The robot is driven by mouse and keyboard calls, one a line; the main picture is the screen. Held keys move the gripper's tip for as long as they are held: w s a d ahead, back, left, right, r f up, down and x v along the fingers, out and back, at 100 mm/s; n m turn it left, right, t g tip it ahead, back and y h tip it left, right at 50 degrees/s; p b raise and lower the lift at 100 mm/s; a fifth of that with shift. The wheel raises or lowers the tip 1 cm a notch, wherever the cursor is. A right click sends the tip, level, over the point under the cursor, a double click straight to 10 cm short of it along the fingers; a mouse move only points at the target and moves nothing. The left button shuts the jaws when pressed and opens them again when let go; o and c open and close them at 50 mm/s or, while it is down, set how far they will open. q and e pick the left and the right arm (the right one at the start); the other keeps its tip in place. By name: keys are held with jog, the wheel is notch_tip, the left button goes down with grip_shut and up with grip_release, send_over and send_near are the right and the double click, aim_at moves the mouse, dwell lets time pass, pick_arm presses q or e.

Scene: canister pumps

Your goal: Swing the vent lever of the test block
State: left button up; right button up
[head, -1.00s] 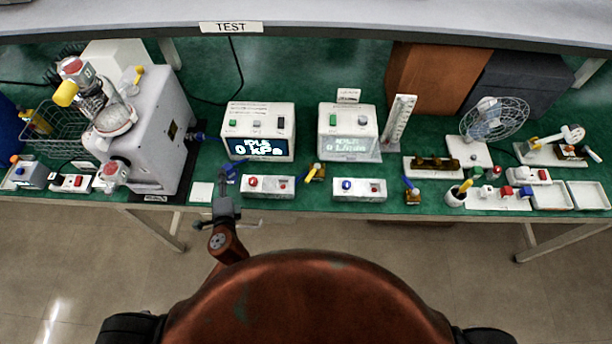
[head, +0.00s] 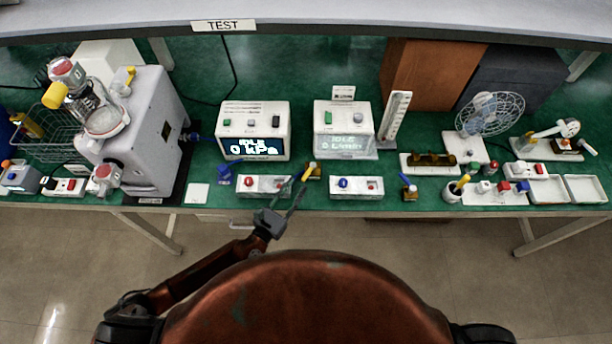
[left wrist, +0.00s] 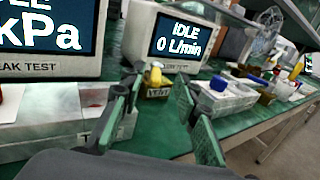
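The vent block (head: 316,172) is a small brass-coloured block with a yellow lever (head: 307,172), between the two white switch boxes near the bench's front edge. Contact with the lever does not show. My right gripper is out of view.
Behind stand the display box reading IDLE 0 kPa (head: 254,130) and the flow box (head: 345,130). The left switch box (head: 264,186) is beside my fingers; the right one (head: 357,187) is beyond the vent block. A blue-handled valve (head: 225,174) is further left.

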aim_at(306, 175)
pick_arm(q)
notch_tip(306, 175, down, 2)
jog(key=shift+f, duration=0.25)
jog(key=x, duration=0.7)
jog(key=shift+w+d+r, duration=0.1)
jog(key=shift+w+r, duration=0.1)
jog(key=shift+w, duration=0.05)
grip_shut()
